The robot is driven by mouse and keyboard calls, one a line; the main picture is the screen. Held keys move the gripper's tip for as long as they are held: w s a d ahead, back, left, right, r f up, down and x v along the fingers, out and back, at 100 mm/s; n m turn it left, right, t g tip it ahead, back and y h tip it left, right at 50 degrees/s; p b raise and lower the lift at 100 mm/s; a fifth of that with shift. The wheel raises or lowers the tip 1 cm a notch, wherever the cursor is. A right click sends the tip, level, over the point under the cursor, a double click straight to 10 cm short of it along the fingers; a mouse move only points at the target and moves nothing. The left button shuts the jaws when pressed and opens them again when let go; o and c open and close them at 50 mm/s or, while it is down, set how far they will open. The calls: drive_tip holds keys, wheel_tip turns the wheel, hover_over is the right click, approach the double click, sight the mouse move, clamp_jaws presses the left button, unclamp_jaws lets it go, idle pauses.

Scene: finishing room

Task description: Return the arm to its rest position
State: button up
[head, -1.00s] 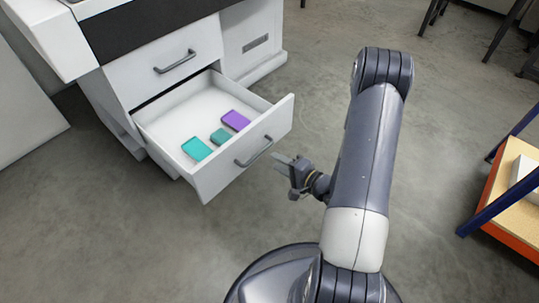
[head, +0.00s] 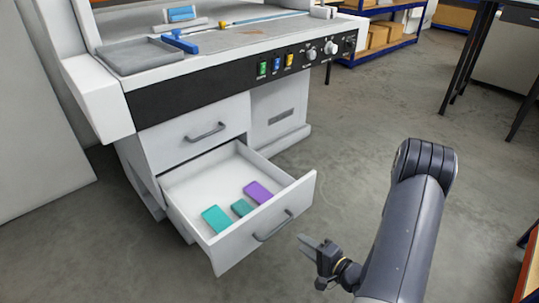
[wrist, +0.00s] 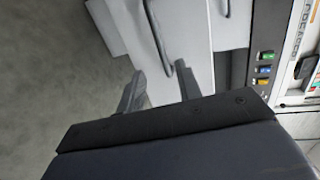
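My arm (head: 408,235) extends up from the bottom right of the head view, with its elbow at the top and the forearm folded back down. My gripper (head: 312,243) is in front of the open lower drawer (head: 240,245), to the right of its handle and apart from it. In the wrist view my gripper (wrist: 160,88) shows two fingers spread apart with nothing between them, so it is open and empty.
The open drawer holds two teal blocks (head: 216,219) (head: 242,207) and a purple block (head: 258,192). The upper drawer (head: 190,131) is shut. A workbench (head: 250,35) with a control panel stands above. Floor (head: 330,165) is clear behind my arm.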

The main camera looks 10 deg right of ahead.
drive_tip(key=b+x, duration=0.2)
drive_tip(key=x, duration=0.8)
